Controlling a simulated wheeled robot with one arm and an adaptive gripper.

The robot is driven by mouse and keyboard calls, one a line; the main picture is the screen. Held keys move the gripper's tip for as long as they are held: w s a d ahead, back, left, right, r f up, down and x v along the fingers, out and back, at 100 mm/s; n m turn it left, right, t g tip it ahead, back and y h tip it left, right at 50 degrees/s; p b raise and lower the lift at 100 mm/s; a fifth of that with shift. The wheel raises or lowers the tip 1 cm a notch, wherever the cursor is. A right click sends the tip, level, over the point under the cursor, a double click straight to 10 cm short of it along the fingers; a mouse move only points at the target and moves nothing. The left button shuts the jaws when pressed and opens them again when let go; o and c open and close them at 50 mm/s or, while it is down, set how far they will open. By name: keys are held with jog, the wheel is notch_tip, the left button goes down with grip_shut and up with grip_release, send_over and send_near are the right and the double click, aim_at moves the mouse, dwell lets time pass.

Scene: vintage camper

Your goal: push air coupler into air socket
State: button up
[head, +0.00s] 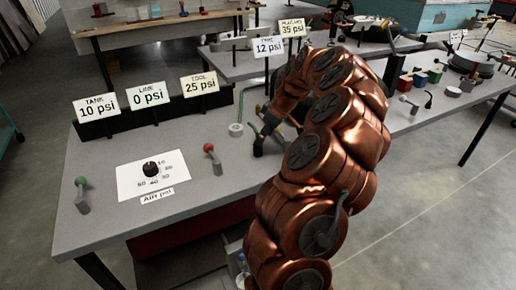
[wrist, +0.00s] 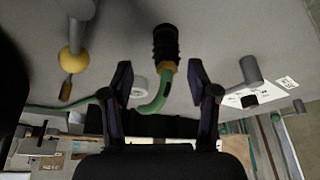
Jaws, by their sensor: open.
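The air coupler (wrist: 165,43) is a black ribbed fitting with a yellow collar and a green hose (wrist: 150,104) curving away from it. In the wrist view it is ahead of my gripper (wrist: 160,68), roughly centred between the spread fingertips, with the hose running between the fingers. My gripper is open, and I see no finger contact with the coupler.
The bench (head: 105,220) bears a red-knobbed lever (head: 209,148), a green-knobbed lever (head: 81,182), a dial card (head: 135,180) and a white ring (head: 236,130) near my gripper. Pressure signs (head: 150,96) line its back. Another bench with coloured blocks (head: 420,79) stands right.

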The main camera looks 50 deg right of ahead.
aim_at(258, 148)
jog(key=shift+w+a+f, duration=0.2)
jog(key=shift+a+f, duration=0.05)
jog(key=shift+f, duration=0.2)
jog(key=p+x, duration=0.1)
jog(key=x, duration=0.3)
jog(key=shift+w+a, duration=0.15)
jog(key=shift+a, duration=0.05)
grip_shut()
dwell(0.4)
